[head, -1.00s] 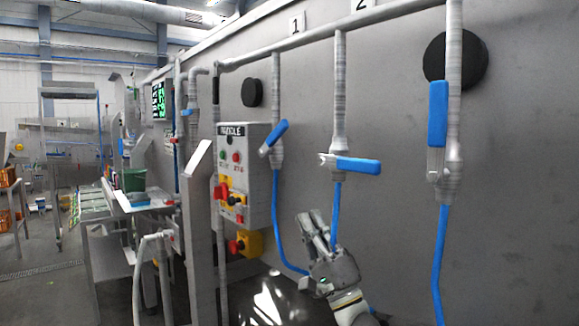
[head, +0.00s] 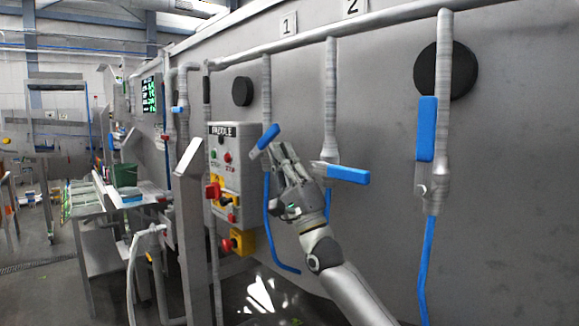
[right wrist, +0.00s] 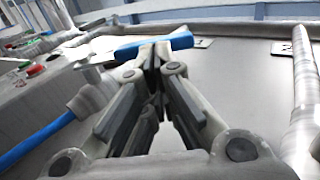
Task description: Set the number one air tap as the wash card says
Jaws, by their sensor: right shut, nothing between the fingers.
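The number one tap's blue handle (head: 263,141) sits slanted on the first pipe, under the "1" plate (head: 288,24). My right gripper (head: 278,153) is shut and empty, its fingertips right at this handle's lower right side. In the right wrist view the shut fingertips (right wrist: 156,53) overlap the blue handle (right wrist: 182,41); I cannot tell whether they touch it. A dark screen with green text (head: 149,98) hangs farther left, too small to read. My left gripper is out of view.
The second tap's blue handle (head: 347,174) lies nearly level, close right of my gripper. The third tap's blue handle (head: 427,128) stands along its pipe. A control box (head: 222,160) with buttons and a yellow switch (head: 240,243) is just left.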

